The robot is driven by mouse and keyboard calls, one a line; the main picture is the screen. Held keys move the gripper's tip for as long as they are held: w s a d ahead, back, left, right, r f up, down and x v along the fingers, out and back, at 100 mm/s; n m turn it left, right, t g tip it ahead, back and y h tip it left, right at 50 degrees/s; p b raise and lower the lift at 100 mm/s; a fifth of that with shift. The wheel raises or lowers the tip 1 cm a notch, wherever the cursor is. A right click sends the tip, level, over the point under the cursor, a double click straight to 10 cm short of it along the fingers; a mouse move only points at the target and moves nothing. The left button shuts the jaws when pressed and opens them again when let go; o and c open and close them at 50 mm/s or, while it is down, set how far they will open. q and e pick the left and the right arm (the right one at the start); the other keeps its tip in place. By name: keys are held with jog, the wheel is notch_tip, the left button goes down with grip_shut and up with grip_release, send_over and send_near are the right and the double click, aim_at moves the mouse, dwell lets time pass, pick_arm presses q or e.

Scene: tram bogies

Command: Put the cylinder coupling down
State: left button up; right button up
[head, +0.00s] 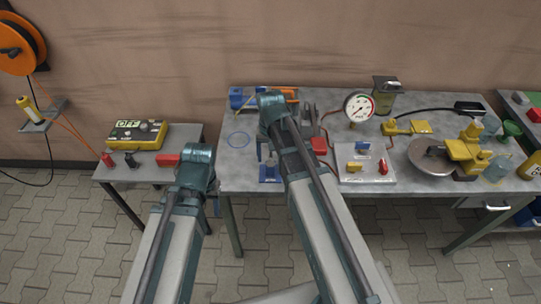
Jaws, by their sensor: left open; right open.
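A red block-like fitting (319,145) lies on the grey workbench (240,172), with a thin red hose near it; I cannot tell for sure whether it is the cylinder coupling. A blue cylinder (238,98) with an orange end lies at the bench's back left, partly hidden by my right arm. My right gripper (308,119) seems to be the dark pronged shape just above the red fitting, open and apart from it. My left arm is bent beside the small side table, and its gripper is hidden behind the arm.
A pressure gauge (359,107) stands behind a pale tray (352,179) with small coloured parts. A brake disc (429,156) and yellow caliper (467,150) are at right. The side table (117,174) holds a yellow box (137,135) marked OFF and a red block (167,160).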

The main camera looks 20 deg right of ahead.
aim_at(271, 164)
notch_tip(271, 164, up, 7)
jog(key=p, duration=0.6)
pick_arm(q)
notch_tip(271, 164, up, 7)
pick_arm(e)
jog(key=s+a+n+h, duration=0.1)
jog(key=s+a+n, duration=0.6)
jog(key=s+a, duration=0.3)
jog(key=s, duration=0.4)
jog(key=shift+s+a, duration=0.15)
jog(key=shift+a, duration=0.1)
pick_arm(q)
jog(key=shift+c, duration=0.2)
